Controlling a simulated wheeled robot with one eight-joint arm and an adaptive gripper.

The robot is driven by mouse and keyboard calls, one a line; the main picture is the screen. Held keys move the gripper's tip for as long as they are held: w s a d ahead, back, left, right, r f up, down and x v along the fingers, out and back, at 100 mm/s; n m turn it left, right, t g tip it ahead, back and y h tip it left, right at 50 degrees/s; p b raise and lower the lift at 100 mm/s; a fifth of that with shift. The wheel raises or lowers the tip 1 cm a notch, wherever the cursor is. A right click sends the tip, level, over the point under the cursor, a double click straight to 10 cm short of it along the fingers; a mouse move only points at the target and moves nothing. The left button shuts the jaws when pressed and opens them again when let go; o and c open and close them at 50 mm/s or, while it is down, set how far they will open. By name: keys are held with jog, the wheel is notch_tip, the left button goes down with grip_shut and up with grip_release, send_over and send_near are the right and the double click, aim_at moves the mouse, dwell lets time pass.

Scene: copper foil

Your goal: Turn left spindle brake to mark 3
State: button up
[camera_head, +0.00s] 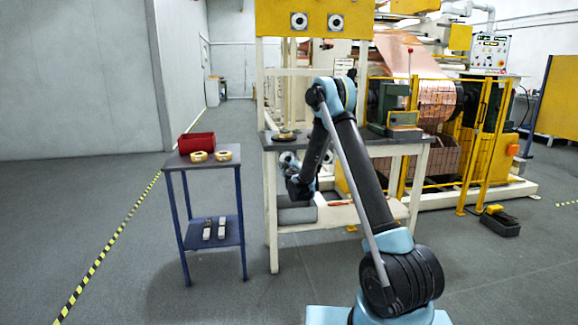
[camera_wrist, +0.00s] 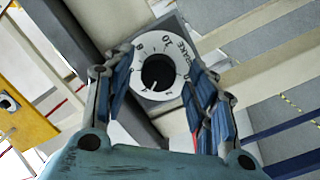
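A round white dial (camera_wrist: 140,72) with a black knob (camera_wrist: 158,72) sits on a grey plate lettered BRAKE in the wrist view. A pale mark shows near the knob's lower edge. My gripper (camera_wrist: 161,62) is open, its fingers on the left and right of the dial; contact with the knob cannot be told. In the head view a dial (camera_head: 287,157) shows below the bench top, close above my gripper (camera_head: 294,177). A second dial (camera_head: 328,157) is partly hidden by my arm.
The bench (camera_head: 271,210) has pale legs and a lower shelf close around my gripper. A blue cart (camera_head: 174,166) with a red bin (camera_head: 196,142) stands to the left. A yellow panel (camera_head: 316,8) with two dials is above. The yellow guard fence (camera_head: 471,140) is right; left floor is clear.

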jog(key=c, duration=1)
jog(key=shift+n, duration=2)
jog(key=shift+s, duration=0.1)
jog(key=o, duration=1.1)
jog(key=shift+c, duration=0.2)
jog(key=s+d, duration=0.2)
jog(key=s, duration=0.9)
jog(key=shift+s+f, duration=0.3)
jog(key=shift+d, duration=0.1)
